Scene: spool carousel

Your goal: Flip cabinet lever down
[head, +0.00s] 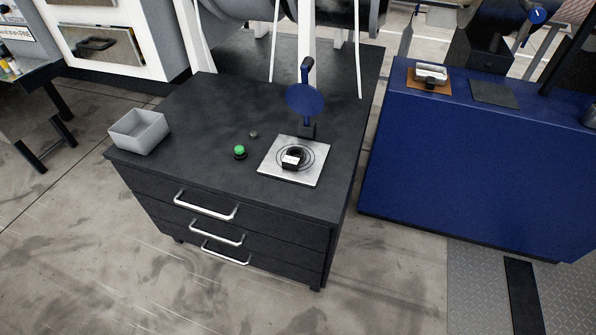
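A black cabinet (190,120) with three drawers stands in the middle of the head view. At the back right of its top stands a blue disc (304,99). A dark lever-like handle (307,68) rises above the disc and points up; it looks like the cabinet lever, though its pivot is hard to make out. In front of the disc a square metal plate (310,177) carries a dark round fixture (293,157) with a small white label. My gripper is not in view, so nothing shows near the lever.
A grey open bin (139,131) sits at the cabinet top's left edge. A green button (240,151) and a small dark knob (253,134) stand left of the plate. A blue cabinet (430,150) stands to the right. The floor (100,250) in front is clear.

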